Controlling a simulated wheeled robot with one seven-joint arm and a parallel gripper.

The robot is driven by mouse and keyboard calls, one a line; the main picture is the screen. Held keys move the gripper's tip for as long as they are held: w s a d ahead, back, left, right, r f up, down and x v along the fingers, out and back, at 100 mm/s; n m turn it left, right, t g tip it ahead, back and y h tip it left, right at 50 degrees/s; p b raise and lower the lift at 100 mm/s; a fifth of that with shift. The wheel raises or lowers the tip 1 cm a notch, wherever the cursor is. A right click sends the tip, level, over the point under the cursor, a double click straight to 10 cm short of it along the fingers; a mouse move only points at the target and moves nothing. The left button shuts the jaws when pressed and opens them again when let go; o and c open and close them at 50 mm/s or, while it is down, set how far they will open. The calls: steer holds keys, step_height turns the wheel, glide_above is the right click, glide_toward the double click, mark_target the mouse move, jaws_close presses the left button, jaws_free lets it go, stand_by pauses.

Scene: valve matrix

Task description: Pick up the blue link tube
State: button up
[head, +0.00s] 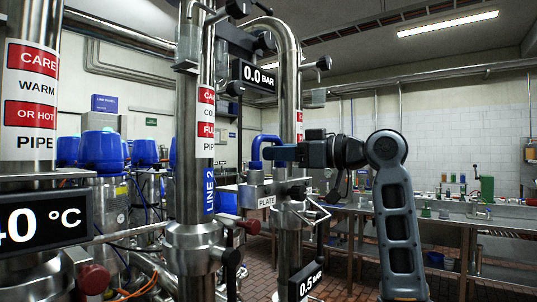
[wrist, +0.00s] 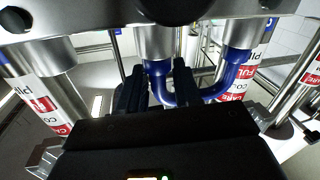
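The blue link tube (head: 257,147) is a U-shaped pipe standing at the metal plate fitting in the head view, its bend at the top. In the wrist view the blue link tube (wrist: 238,75) shows with its bend downward and both legs running up into metal sockets. My gripper (head: 272,153) is at the tube from the right and hides part of it. In the wrist view my gripper (wrist: 160,84) has its two black fingers either side of the tube's left leg. I cannot tell whether they press on it.
A fitting with a "PLATE" label (head: 266,201) sits just below the tube. Steel pipes (head: 196,130) stand close on the left, with a 0.0 BAR display (head: 258,77) above. A steel bench (head: 450,227) stands at the back right.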

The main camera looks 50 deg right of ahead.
jaws_close()
